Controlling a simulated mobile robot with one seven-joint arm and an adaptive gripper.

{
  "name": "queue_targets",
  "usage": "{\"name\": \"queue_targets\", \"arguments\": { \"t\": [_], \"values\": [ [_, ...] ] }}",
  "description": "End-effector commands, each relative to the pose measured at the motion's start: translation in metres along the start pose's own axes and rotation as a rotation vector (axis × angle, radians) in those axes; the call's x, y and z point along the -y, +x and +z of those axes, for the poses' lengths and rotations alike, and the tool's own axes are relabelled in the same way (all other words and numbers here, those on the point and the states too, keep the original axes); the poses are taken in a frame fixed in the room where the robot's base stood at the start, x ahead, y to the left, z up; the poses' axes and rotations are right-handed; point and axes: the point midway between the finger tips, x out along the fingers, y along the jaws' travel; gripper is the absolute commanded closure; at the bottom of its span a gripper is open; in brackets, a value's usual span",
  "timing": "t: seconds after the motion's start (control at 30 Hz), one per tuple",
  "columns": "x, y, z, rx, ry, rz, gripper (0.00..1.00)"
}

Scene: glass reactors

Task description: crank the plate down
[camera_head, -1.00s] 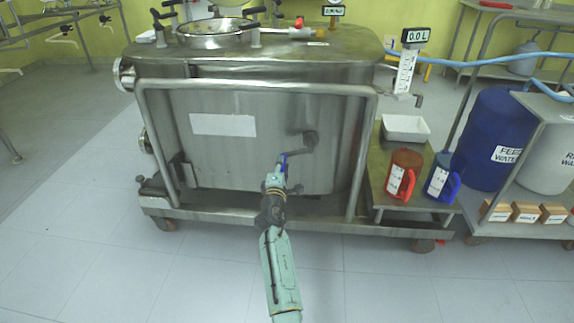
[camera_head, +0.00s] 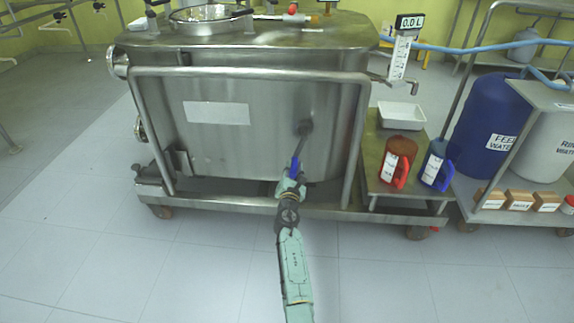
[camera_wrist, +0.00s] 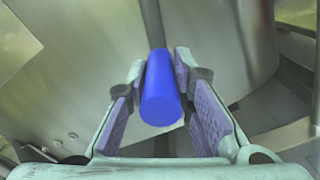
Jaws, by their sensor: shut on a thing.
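The crank (camera_head: 301,146) is a grey metal arm on a round hub at the right of the steel tank's front. It points down and slightly left from the hub, with a blue handle (camera_head: 294,168) at its lower end. My gripper (camera_head: 292,180) is at that handle, and in the wrist view my gripper (camera_wrist: 161,98) has its padded fingers on both sides of the blue handle (camera_wrist: 161,95). The gripper is shut on the handle. The steel tank (camera_head: 240,150) has a blank white label. The plate cannot be made out in either view.
A tubular frame rail (camera_head: 250,73) runs across the tank's front, with an upright (camera_head: 356,150) right of the crank. A side shelf at right holds a red jug (camera_head: 398,160), a blue jug (camera_head: 436,165) and a white tray (camera_head: 402,114). Floor in front is clear.

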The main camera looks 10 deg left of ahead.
Motion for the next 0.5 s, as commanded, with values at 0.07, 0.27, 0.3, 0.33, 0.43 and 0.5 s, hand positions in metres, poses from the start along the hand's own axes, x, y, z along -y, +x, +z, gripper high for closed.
{"name": "queue_targets", "arguments": {
  "t": [0.07, 0.27, 0.3, 0.33, 0.43, 0.5],
  "values": [
    [0.006, 0.000, 0.003, 0.001, -0.060, -0.001, 1.00],
    [0.017, 0.000, 0.007, 0.002, -0.180, 0.000, 1.00],
    [0.018, 0.000, 0.008, 0.002, -0.199, 0.000, 1.00],
    [0.019, 0.000, 0.008, 0.002, -0.212, 0.001, 1.00],
    [0.022, 0.000, 0.010, 0.002, -0.244, 0.001, 1.00],
    [0.024, 0.001, 0.010, 0.002, -0.262, 0.001, 1.00]
  ]
}}
